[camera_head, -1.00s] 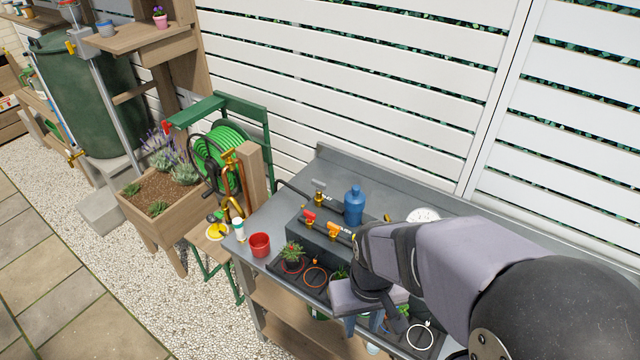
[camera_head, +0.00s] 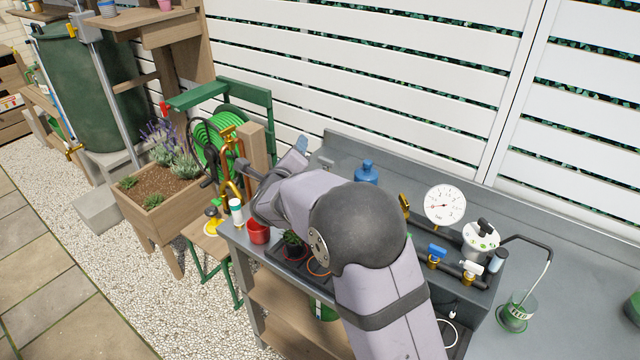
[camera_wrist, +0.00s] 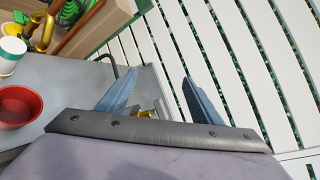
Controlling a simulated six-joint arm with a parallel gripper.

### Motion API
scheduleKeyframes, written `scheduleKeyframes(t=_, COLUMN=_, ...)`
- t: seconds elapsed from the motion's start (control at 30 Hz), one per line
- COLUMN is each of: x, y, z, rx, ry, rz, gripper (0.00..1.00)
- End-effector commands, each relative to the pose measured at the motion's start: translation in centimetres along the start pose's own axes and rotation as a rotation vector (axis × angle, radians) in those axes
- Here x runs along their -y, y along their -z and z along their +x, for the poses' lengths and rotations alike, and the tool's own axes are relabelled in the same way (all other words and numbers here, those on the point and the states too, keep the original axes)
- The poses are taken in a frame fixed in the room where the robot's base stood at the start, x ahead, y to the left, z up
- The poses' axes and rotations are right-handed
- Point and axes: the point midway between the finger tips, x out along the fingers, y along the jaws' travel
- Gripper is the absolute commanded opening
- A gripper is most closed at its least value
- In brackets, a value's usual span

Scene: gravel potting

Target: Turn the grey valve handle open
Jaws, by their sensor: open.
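In the wrist view, a brass valve body (camera_wrist: 146,113) shows low between my fingers, with a small part of a grey handle (camera_wrist: 159,105) beside it. The fingers and the gripper's edge hide the rest, so I cannot tell the handle's angle or any contact. My gripper (camera_wrist: 158,76) is open, its two blue-grey fingers apart with nothing held between them. In the head view, my gripper's finger (camera_head: 301,145) shows above the left end of the grey bench (camera_head: 245,238). My arm covers most of the valve area there.
A red pot (camera_head: 258,232) and white bottle (camera_head: 236,211) stand at the bench's left end. A blue bottle (camera_head: 367,173) is behind my arm. A pressure gauge (camera_head: 445,205) and blue-handled valve (camera_head: 437,250) are to the right. A white slatted fence (camera_head: 400,80) stands behind.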

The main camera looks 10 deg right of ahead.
Motion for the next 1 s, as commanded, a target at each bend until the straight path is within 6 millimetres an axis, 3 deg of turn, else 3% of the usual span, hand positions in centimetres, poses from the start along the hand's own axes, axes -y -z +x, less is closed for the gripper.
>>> scheduleKeyframes(t=0.03, x=-1.4, y=1.1, z=0.9, rx=-0.016, ry=0.078, rz=0.138, gripper=0.59)
scheduleKeyframes(t=0.2, x=-1.9, y=3.4, z=1.1, rx=-0.048, ry=0.343, rz=0.568, gripper=0.59)
scheduleKeyframes(t=0.4, x=-2.7, y=5.7, z=-0.3, rx=-0.048, ry=0.541, rz=0.840, gripper=0.59)
scheduleKeyframes(t=0.73, x=-2.6, y=6.4, z=-0.7, rx=-0.045, ry=0.600, rz=0.913, gripper=0.59)
scheduleKeyframes(t=1.0, x=-1.2, y=7.1, z=1.5, rx=-0.046, ry=0.601, rz=0.910, gripper=0.59)
